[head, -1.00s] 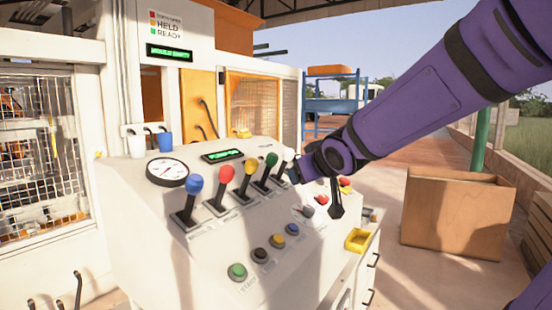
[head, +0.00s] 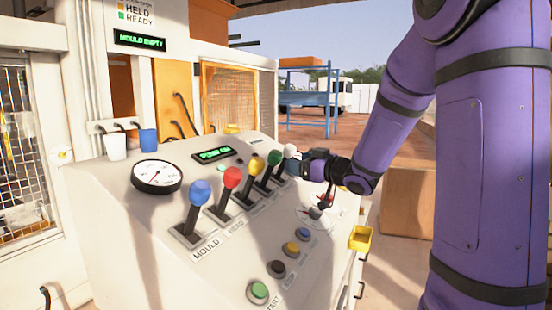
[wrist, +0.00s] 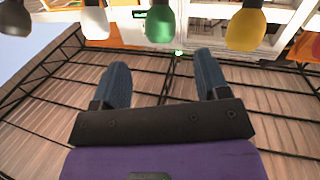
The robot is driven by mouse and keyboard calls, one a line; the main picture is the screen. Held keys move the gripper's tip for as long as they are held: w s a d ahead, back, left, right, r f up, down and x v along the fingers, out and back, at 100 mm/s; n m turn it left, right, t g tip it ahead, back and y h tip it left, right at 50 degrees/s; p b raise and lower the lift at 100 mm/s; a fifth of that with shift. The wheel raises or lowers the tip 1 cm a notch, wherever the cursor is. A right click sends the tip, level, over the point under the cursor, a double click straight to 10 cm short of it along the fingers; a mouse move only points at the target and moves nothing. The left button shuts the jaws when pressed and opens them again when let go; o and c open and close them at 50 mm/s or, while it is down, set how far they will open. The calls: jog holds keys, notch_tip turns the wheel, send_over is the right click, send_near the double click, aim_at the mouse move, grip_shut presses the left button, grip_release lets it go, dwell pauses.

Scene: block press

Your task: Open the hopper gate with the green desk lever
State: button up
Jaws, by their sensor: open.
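The green lever (head: 274,160) stands on the sloped white control desk (head: 120,235), between the yellow lever (head: 256,167) and the white-knobbed lever (head: 290,152). My gripper (head: 298,168) is at the right end of the lever row, close to the white knob; its fingers are small and partly hidden there. In the wrist view my gripper (wrist: 162,72) has two blue-grey fingers spread apart with nothing between them. The green knob (wrist: 160,24) lies beyond the fingertips, roughly centred on the gap and apart from them. The hopper gate cannot be identified.
Blue (head: 199,193) and red (head: 231,179) levers stand farther left on the desk. A gauge (head: 157,177) and a lit display (head: 214,154) sit behind them. Round buttons (head: 258,291) line the front. A yellow tray (head: 360,238) juts from the right edge.

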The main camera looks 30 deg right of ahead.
aim_at(280, 159)
jog(key=x, duration=0.9)
jog(key=shift+w, duration=0.1)
